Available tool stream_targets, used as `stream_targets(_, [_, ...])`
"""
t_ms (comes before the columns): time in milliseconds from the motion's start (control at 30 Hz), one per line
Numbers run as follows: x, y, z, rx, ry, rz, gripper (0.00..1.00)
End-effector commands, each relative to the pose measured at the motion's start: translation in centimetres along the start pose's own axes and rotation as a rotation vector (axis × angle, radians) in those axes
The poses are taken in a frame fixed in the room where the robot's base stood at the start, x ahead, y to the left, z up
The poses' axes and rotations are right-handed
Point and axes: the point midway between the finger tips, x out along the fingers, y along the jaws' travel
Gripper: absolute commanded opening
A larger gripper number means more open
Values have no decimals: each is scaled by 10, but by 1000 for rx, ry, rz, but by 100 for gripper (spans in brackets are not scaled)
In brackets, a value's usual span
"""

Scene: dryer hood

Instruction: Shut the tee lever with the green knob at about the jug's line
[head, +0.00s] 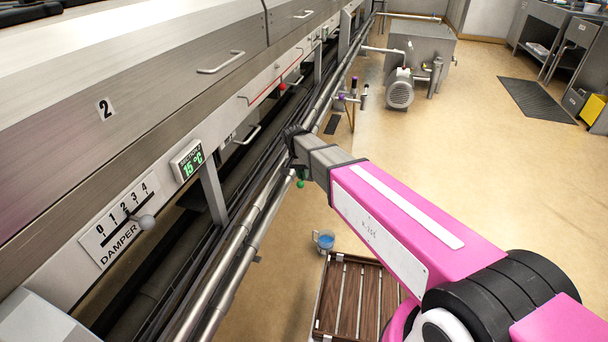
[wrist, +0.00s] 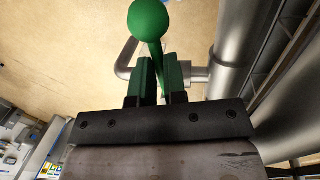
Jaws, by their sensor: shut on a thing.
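The green ball knob (wrist: 150,20) of the tee lever stands just past my fingertips in the wrist view. Its green stem (wrist: 156,56) runs down between the two fingers of my gripper (wrist: 159,68), which is shut on it. The tee's pipe fitting (wrist: 200,74) lies behind the fingers, joined to a large grey pipe. In the head view, the knob (head: 300,184) shows just below my gripper (head: 298,171), beside the long pipes. The jug (head: 324,239), with blue in it, is on the floor below and slightly right. The stem's lower end is hidden by the gripper.
Long steel pipes (head: 232,262) run along the dryer hood's side. A slatted wooden pallet (head: 347,300) lies nearer on the floor. Purple-handled valves (head: 350,92) and a motor (head: 400,90) stand farther back. The floor to the right is open.

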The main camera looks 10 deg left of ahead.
Motion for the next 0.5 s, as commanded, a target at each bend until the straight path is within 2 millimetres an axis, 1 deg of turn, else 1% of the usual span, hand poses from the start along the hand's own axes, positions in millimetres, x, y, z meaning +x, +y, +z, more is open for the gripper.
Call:
stream_targets(167, [0, -1, 0, 6, -2, -4, 0])
stream_targets(200, [0, -1, 0, 6, -2, -4, 19])
stream_targets(267, [0, -1, 0, 5, -2, -4, 38])
stream_targets(500, [0, -1, 0, 3, -1, -3, 38])
